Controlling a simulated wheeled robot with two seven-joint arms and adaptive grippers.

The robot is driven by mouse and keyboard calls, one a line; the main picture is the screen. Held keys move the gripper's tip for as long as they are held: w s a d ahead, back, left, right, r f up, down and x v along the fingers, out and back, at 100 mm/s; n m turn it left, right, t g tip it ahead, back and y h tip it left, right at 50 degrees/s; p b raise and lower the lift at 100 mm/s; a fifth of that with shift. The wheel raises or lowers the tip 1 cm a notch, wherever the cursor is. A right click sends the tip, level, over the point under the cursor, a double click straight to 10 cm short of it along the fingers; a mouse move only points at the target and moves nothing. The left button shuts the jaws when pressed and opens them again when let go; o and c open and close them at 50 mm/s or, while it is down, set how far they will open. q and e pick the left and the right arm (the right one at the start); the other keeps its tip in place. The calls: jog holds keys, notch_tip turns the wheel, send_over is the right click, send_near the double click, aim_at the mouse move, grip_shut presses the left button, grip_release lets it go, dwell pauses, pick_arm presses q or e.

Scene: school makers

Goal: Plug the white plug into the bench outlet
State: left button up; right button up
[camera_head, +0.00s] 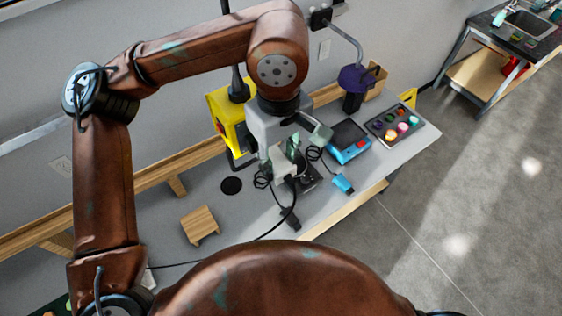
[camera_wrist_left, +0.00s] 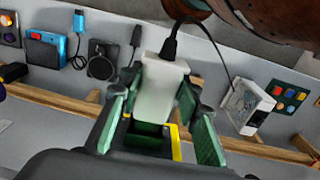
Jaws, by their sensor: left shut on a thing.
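The white plug (camera_wrist_left: 160,88) sits between the green finger pads of my left gripper (camera_wrist_left: 158,115), with a black cable (camera_wrist_left: 169,48) running from its far end. In the head view my left gripper (camera_head: 289,155) is shut on the plug (camera_head: 283,168) above the grey bench, and the cable hangs down and runs left. A yellow box (camera_head: 229,120) stands behind the gripper; I cannot tell whether it is the bench outlet. A yellow-edged part (camera_wrist_left: 176,143) shows behind the fingers in the wrist view, partly hidden. My right gripper is not in view.
A blue device (camera_head: 349,143), a small blue tool (camera_head: 343,184) and a tray of coloured pieces (camera_head: 394,124) lie on the right. The bench's front left is mostly clear.

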pick_arm(q)
jog(key=shift+w+a, duration=0.35)
jog(key=shift+w, duration=0.1)
jog(key=o, duration=1.3)
jog(key=shift+o, duration=0.2)
jog(key=shift+r, duration=0.15)
notch_tip(320, 180, up, 12)
